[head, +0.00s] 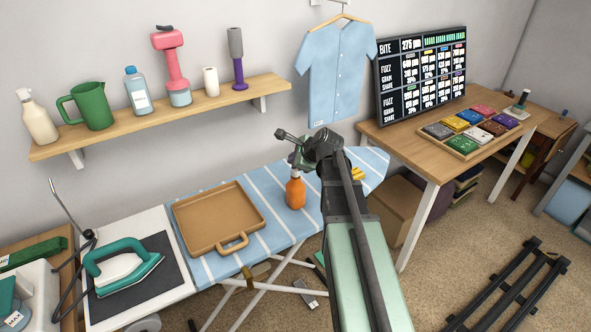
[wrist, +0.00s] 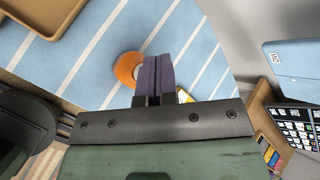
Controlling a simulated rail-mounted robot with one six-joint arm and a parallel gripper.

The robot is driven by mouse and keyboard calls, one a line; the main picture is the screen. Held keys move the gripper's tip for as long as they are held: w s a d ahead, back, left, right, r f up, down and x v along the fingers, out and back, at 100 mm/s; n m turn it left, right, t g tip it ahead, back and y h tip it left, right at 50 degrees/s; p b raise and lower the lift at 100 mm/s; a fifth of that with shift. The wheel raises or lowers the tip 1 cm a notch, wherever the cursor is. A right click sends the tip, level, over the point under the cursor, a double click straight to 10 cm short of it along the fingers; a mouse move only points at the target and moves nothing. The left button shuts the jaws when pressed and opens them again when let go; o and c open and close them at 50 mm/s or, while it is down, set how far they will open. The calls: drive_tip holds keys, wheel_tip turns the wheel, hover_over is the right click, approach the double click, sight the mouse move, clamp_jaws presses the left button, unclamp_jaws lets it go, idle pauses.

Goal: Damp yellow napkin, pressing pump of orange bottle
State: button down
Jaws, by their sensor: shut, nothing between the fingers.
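The orange bottle (head: 295,193) stands upright on the striped ironing board, directly below the end of my arm. Its top is largely hidden by my gripper (head: 295,166). In the wrist view, the purple fingers of my gripper (wrist: 157,72) are shut together and empty. The round orange bottle (wrist: 125,68) shows beside and partly behind them. I cannot tell whether the fingertips touch the pump. A yellow patch, likely the napkin (head: 357,173), lies on the board right of the bottle, partly hidden by my arm.
A brown tray (head: 177,212) lies on the ironing board (head: 281,231), left of the bottle. A teal iron (head: 122,268) rests at the board's left end. A wall shelf (head: 160,118) holds bottles and a green jug. A blue shirt (head: 337,70) hangs behind my arm.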

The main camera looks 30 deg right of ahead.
drive_tip(key=shift+f+b, duration=0.35)
drive_tip(key=shift+f, duration=0.05)
drive_tip(key=shift+f+b, duration=0.65)
idle(0.5)
drive_tip(key=shift+r, duration=0.15)
drive_tip(key=shift+r+p, duration=0.9)
drive_tip(key=shift+p, duration=0.15)
wheel_tip(320, 180, up, 5)
drive_tip(key=p, duration=0.5)
drive_tip(key=shift+r, duration=0.15)
idle(2.0)
